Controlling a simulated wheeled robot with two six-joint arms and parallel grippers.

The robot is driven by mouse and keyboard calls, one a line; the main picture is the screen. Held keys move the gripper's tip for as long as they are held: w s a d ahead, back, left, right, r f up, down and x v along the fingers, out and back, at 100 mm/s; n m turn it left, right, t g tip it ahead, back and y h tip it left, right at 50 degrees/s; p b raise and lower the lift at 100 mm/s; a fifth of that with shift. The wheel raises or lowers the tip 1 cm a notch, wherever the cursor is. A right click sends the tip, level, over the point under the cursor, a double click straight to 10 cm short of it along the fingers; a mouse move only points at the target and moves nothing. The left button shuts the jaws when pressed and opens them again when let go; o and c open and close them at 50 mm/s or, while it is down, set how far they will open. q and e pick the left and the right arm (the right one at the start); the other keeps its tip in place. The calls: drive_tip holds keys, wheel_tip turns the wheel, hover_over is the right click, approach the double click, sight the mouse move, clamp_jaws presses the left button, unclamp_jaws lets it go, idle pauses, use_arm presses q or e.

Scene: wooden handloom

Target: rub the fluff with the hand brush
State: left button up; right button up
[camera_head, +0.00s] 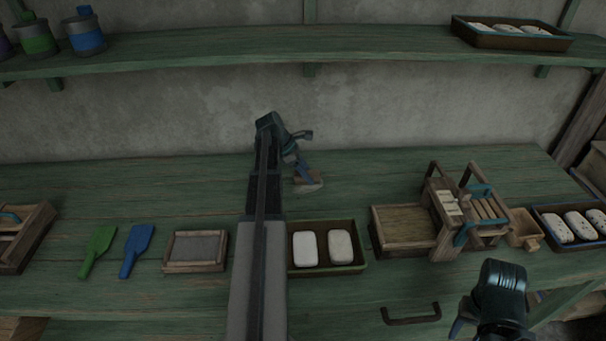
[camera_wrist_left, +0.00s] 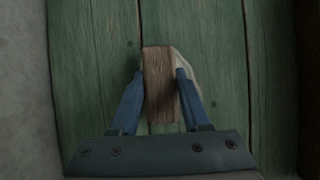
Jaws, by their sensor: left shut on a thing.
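My left gripper (camera_head: 303,172) reaches over the back middle of the green bench, fingers pointing down. It is shut on a small wooden block, the hand brush (camera_head: 309,183). In the left wrist view the brush (camera_wrist_left: 158,88) sits between the two blue fingers (camera_wrist_left: 157,96). A pale edge (camera_wrist_left: 187,72) shows along the brush's right side, partly behind a finger; I cannot tell whether it is the fluff or bristles. The brush is at or close to the bench top. My right gripper (camera_head: 464,318) is at the lower right, mostly hidden by its wrist.
Left of my arm are a framed grey pad (camera_head: 195,266), a blue scraper (camera_head: 136,250) and a green one (camera_head: 99,251). Right of it are a tray (camera_head: 349,268) with two white pads, a wooden box (camera_head: 402,248) and a slatted rack (camera_head: 485,210). The bench's back strip is clear.

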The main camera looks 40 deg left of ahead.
use_arm(q)
drive_tip(key=shift+w+d+f, duration=0.1)
drive_tip(key=shift+w+d, duration=0.6)
drive_tip(key=shift+d, duration=0.05)
drive_tip(key=shift+w, duration=0.1)
drive_tip(key=shift+w+d, duration=1.15)
drive_tip(key=shift+w, duration=0.1)
drive_tip(key=shift+s, duration=0.1)
drive_tip(key=shift+s+d, duration=0.5)
drive_tip(key=shift+d, duration=0.05)
drive_tip(key=shift+f, duration=0.1)
clamp_jaws()
drive_tip(key=shift+s+a, duration=0.1)
drive_tip(key=shift+a, duration=0.05)
